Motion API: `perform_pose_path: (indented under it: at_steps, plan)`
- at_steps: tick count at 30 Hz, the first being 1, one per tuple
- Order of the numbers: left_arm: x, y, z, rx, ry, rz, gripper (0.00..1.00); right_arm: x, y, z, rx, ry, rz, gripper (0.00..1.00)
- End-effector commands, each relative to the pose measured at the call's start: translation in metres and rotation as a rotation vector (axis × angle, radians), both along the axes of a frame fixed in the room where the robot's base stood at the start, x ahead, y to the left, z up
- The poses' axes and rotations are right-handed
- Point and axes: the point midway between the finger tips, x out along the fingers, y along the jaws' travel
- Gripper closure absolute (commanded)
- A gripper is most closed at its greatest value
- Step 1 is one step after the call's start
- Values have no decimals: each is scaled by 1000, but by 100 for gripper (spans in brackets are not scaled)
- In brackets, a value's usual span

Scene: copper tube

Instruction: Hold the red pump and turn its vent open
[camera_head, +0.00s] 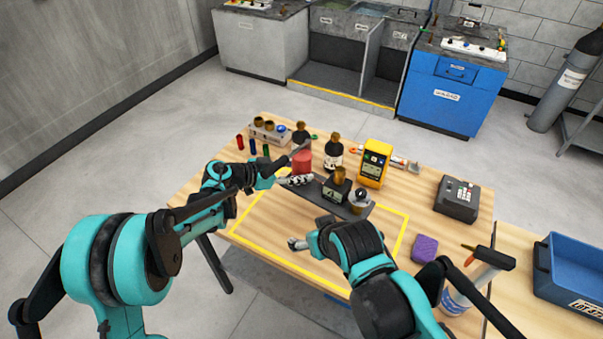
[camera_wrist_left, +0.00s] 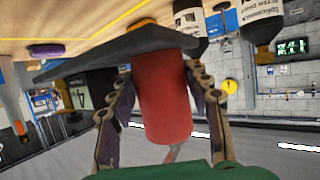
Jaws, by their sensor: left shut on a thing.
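The red pump (camera_head: 302,160) is a red cylinder at the left end of a dark grey base plate (camera_head: 313,193). My left gripper (camera_head: 292,168) is at the pump. In the left wrist view the pump (camera_wrist_left: 163,95) sits between the two fingers of my left gripper (camera_wrist_left: 163,105), which is shut on it, and the base plate (camera_wrist_left: 110,52) is against its end. I cannot make out the vent clearly. My right gripper (camera_head: 298,243) is over the front of the table, apart from the pump; its fingers are too small to read.
A black unit (camera_head: 336,189) and a small grey cup (camera_head: 360,199) stand on the plate's right part. Behind are dark bottles (camera_head: 333,152) and a yellow meter (camera_head: 374,163). A purple sponge (camera_head: 425,248) lies at right. The yellow-outlined area's front is mostly clear.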

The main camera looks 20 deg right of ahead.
Motion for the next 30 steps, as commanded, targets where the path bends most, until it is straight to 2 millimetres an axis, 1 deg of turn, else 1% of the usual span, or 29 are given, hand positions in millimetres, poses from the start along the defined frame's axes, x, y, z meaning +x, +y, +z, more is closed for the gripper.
perform_pose_path:
  at_steps: [1, 13, 30]
  plan:
    - [1, 0, 2, -7, 4, 1, 100, 0, 0, 0, 0, 0, 0, 21]
    - [1, 0, 2, -7, 4, 2, 100, 0, 0, 0, 0, 0, 0, 21]
    - [1, 0, -11, -7, 4, 2, 100, 0, 0, -11, 0, 0, 0, 21]
